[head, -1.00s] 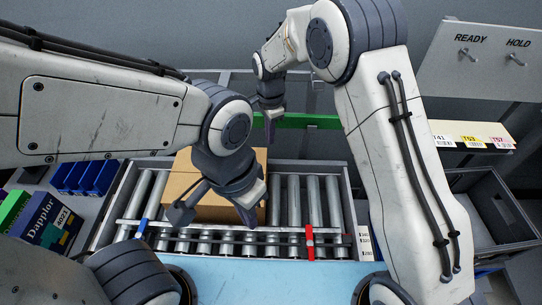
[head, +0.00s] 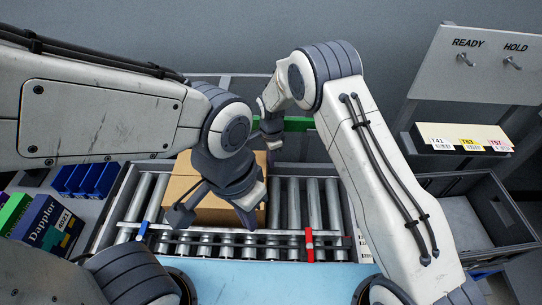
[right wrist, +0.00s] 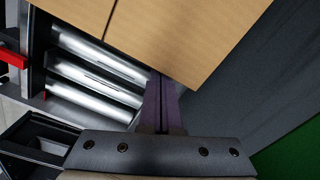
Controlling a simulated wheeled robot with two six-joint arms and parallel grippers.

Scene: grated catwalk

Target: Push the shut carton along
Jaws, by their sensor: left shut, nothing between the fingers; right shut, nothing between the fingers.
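The shut brown carton (head: 181,182) sits on the roller conveyor (head: 300,200), toward its left half. It also fills the top of the right wrist view (right wrist: 200,30), with a seam across its top. My left gripper (head: 246,212) is shut and empty at the carton's near right side, hiding part of it; I cannot tell whether it touches. My right gripper (head: 272,146) is shut and empty at the carton's far right corner. In the right wrist view its purple fingertips (right wrist: 160,85) are close beside the carton's edge; contact is unclear.
A red marker (head: 309,244) and a blue marker (head: 143,228) stand on the near rail. Rollers right of the carton are bare. A green bar (head: 298,124) runs behind the conveyor. A grey crate (head: 480,205) is at right, blue bins (head: 88,180) at left.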

